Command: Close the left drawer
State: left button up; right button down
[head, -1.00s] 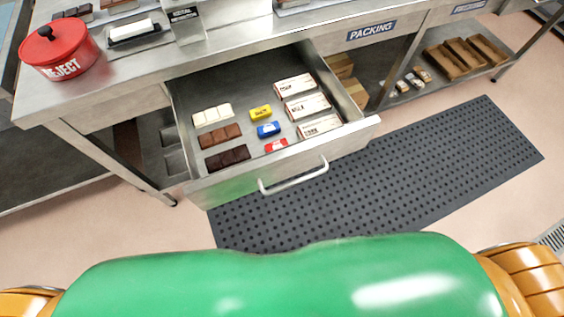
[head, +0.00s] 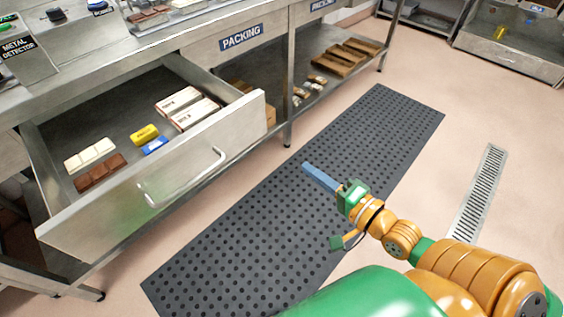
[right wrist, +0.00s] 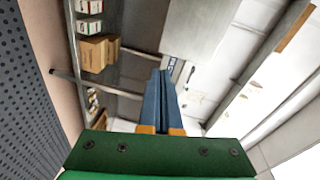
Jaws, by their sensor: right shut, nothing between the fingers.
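The left drawer (head: 215,152) is pulled open from the steel bench in the head view, with a pale bar handle (head: 182,178) on its front. Inside lie a white chocolate bar (head: 90,154), a brown chocolate bar (head: 100,172), a yellow pack (head: 144,134), a blue pack (head: 155,146) and white boxes (head: 195,113). My right gripper (head: 306,166) is shut and empty, out over the floor mat to the right of the drawer front and apart from it. Its blue fingers (right wrist: 163,75) are together in the right wrist view. My left gripper is out of view.
A black dotted mat (head: 340,190) covers the floor before the bench (head: 170,45). The PACKING sign (head: 241,37) marks the bench to the right of the drawer. A floor drain (head: 478,195) lies at the right. Open floor surrounds the mat.

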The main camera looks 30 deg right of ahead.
aim_at(246, 129)
jog(key=s+a+r+y, duration=0.1)
jog(key=a+r+y, duration=0.1)
jog(key=a+r, duration=0.15)
jog(key=shift+m+t, duration=0.3)
jog(key=shift+m, duration=0.1)
jog(key=x, duration=1.4)
jog(key=shift+w+d+r, duration=0.1)
jog(key=shift+d+r, duration=0.1)
jog(key=shift+r, duration=0.05)
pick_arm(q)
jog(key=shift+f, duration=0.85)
